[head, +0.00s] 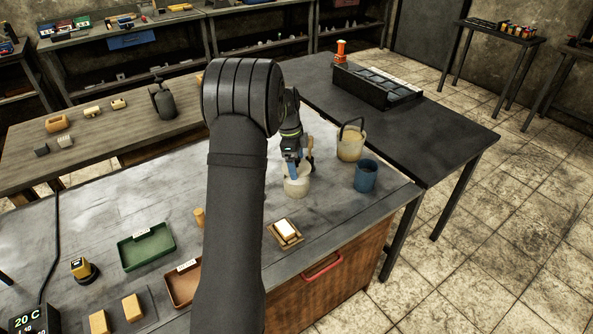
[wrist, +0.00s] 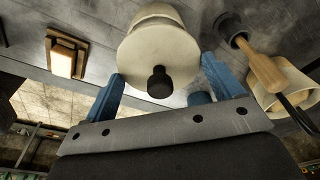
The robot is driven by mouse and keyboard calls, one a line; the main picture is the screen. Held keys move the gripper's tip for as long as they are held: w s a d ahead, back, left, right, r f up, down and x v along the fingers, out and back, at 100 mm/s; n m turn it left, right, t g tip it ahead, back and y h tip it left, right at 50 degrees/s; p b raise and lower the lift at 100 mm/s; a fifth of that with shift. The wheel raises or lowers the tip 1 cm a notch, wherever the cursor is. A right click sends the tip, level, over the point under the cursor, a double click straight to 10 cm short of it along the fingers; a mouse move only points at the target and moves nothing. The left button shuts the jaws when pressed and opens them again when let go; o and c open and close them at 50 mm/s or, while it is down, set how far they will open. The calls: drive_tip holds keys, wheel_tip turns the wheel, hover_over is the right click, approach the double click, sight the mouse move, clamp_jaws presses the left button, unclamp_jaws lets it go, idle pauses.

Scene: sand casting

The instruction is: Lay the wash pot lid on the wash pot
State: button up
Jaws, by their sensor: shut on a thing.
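The wash pot (head: 297,188) is a cream round pot on the grey bench, just below my gripper (head: 293,170). In the wrist view, the cream wash pot lid (wrist: 158,50) with its black knob (wrist: 160,83) sits between the two blue fingers of my gripper (wrist: 162,85), which are shut on its rim. The lid overlaps the wash pot (wrist: 155,12) behind it. I cannot tell whether the lid rests on the pot or is a little apart from it. The lid is mostly hidden by the gripper in the head view.
A brush with a wooden handle (wrist: 262,72) is close beside the pot. A pale bucket (head: 350,146) and a blue cup (head: 366,178) stand to the right. A small wooden tray with a white block (head: 286,230) lies in front. Green tray (head: 146,248) is at left.

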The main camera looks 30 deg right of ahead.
drive_tip(key=shift+f, duration=1.9)
drive_tip(key=shift+f, duration=0.1)
drive_tip(key=o, duration=0.8)
drive_tip(key=shift+o, duration=0.2)
wheel_tip(320, 180, up, 12)
drive_tip(key=w+a, duration=0.1)
drive_tip(key=shift+w+a, duration=0.15)
drive_tip(key=f, duration=0.4)
drive_tip(key=s+f, duration=0.1)
drive_tip(key=f, duration=0.3)
drive_tip(key=d+f, duration=0.1)
drive_tip(key=f, duration=0.3)
drive_tip(key=shift+s+d+f, duration=0.1)
drive_tip(key=shift+s+f, duration=0.1)
drive_tip(key=shift+f, duration=0.1)
wheel_tip(320, 180, up, 3)
drive_tip(key=shift+r, duration=0.8)
drive_tip(key=shift+f, duration=0.1)
